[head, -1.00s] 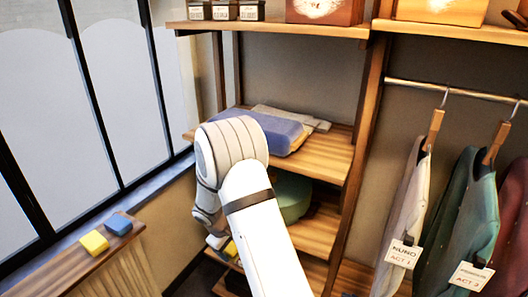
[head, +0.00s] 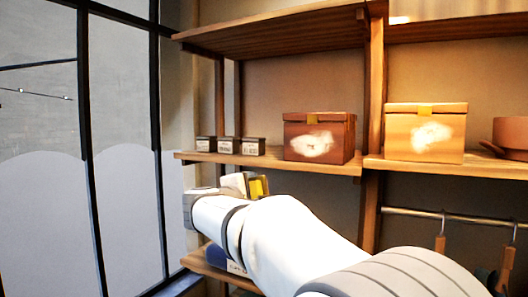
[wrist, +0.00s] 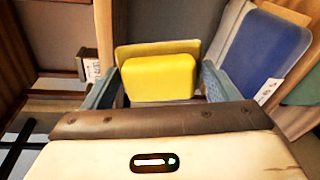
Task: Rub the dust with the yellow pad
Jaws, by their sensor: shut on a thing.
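My gripper (head: 247,183) is in front of the shelves, just below the middle shelf board. It is shut on the yellow pad (head: 259,187). White dust shows as a patch (head: 317,145) on the front of the dark reddish box (head: 296,127). Another white patch (head: 431,136) is on the front of the lighter orange box (head: 398,147). The pad is below and left of the reddish box, apart from both patches.
Small dark labelled boxes (head: 228,146) stand left of the reddish box on the middle shelf (head: 270,160). A round pot (head: 510,135) is at the far right. A metal rail with hangers (head: 440,243) is below.

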